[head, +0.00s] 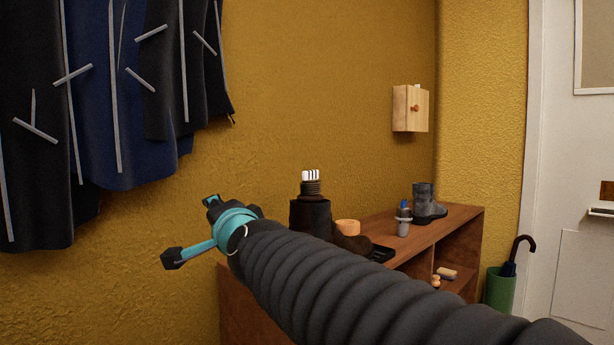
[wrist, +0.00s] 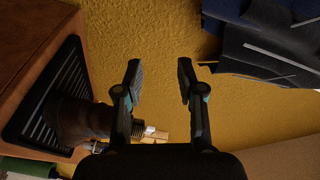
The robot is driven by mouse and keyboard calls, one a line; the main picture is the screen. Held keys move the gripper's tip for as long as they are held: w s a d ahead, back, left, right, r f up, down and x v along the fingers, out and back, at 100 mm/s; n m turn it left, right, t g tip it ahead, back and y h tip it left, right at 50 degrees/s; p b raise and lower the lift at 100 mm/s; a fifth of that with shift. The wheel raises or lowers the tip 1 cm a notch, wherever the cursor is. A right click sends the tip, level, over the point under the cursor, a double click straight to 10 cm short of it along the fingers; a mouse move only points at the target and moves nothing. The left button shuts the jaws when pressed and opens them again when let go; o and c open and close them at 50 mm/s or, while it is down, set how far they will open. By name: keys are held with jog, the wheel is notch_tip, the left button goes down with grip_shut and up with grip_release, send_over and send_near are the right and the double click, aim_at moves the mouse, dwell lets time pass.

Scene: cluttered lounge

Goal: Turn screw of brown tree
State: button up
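A dark boot (head: 310,217) stands upright on the wooden shelf unit, its brown toe (head: 352,243) showing beside my arm. A dark threaded screw (head: 311,188) with a pale striped knob (head: 311,175) rises from its top; I take this as the tree's screw. In the wrist view the brown boot (wrist: 85,118) lies at lower left, with the screw (wrist: 138,128) and pale knob (wrist: 156,134) partly behind a finger. My gripper (head: 191,229) is open and empty, left of the boot near the wall. Its two spread fingers also show in the wrist view (wrist: 160,80). My arm hides the boot's lower part.
The shelf unit (head: 455,222) bears a black ridged tray (wrist: 45,105), a round wooden piece (head: 347,226), a bottle (head: 403,222) and a grey boot (head: 425,203). Coats (head: 120,90) hang at left. A wall box (head: 410,108) and green umbrella stand (head: 499,290) are at right.

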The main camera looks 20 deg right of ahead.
jog(key=w+d+r+m+t+h, duration=0.1)
jog(key=w+d+r+m+h, duration=0.4)
jog(key=m, duration=0.4)
jog(key=w+d+r+m+h, duration=0.3)
jog(key=r+m+h, duration=0.35)
jog(key=m, duration=0.25)
jog(key=m+g+h+b, duration=0.2)
jog(key=m+g+h, duration=0.4)
jog(key=m+g, duration=0.95)
send_near(317, 172)
jog(key=w+d+m+t, duration=0.1)
jog(key=d, duration=0.2)
jog(key=w+d+f+m+t+p, duration=0.1)
jog(key=d, duration=0.3)
jog(key=w+d+m+t+p, duration=0.1)
jog(key=d, duration=0.2)
jog(key=shift+d+f+h, duration=0.15)
jog(key=shift+h, duration=0.1)
grip_shut()
